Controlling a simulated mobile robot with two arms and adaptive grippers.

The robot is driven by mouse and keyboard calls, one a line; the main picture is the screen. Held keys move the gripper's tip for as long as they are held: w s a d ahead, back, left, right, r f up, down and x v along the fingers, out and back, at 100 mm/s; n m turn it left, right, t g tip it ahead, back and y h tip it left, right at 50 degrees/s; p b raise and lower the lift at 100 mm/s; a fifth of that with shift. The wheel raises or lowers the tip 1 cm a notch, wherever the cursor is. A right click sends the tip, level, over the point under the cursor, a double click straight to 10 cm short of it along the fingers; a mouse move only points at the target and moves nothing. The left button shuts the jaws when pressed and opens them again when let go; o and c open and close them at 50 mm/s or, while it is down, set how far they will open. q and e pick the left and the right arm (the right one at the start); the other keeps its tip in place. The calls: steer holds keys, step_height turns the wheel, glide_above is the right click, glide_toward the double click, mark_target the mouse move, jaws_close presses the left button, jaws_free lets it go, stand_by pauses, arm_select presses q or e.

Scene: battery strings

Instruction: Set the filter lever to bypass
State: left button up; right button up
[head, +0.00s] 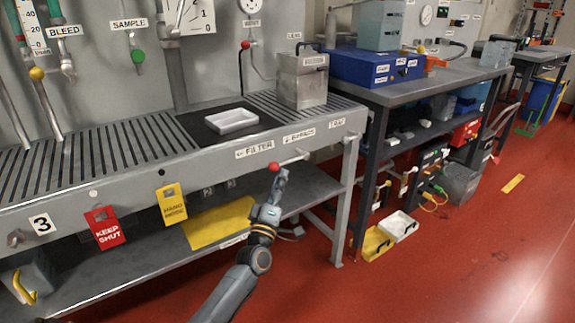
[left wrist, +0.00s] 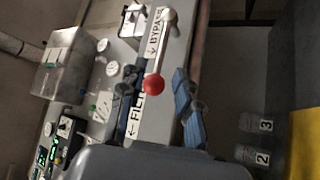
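The filter lever is a grey rod (head: 291,161) with a red ball (head: 274,167) on the front rail of the bench. In the head view the rod points left from its pivot, with the ball below the FILTER label (head: 254,149). The BYPASS label (head: 299,134) is to the right, above the pivot. In the left wrist view the red ball (left wrist: 154,84) hangs between the two labels, close to my left gripper (left wrist: 188,110). In the head view my left gripper (head: 280,180) is just below the ball. My right gripper is not in view.
A red KEEP SHUT tag (head: 104,227) and a yellow tag (head: 171,204) hang on the rail. A white tray (head: 232,121) and a metal box (head: 302,78) stand on the bench. A lower shelf (head: 110,267) lies beneath. Red floor (head: 470,260) is open at the right.

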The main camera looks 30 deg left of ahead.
mark_target(286, 163)
arm_select(q)
steer(key=x, duration=0.6)
steer(key=shift+b, duration=0.4)
steer(key=shift+w+a+r, duration=0.15)
steer(key=shift+w, duration=0.2)
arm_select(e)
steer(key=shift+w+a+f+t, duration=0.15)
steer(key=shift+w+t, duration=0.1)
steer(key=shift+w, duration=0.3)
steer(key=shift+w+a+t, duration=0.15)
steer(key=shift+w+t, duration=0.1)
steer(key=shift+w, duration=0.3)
arm_select(q)
jaws_close()
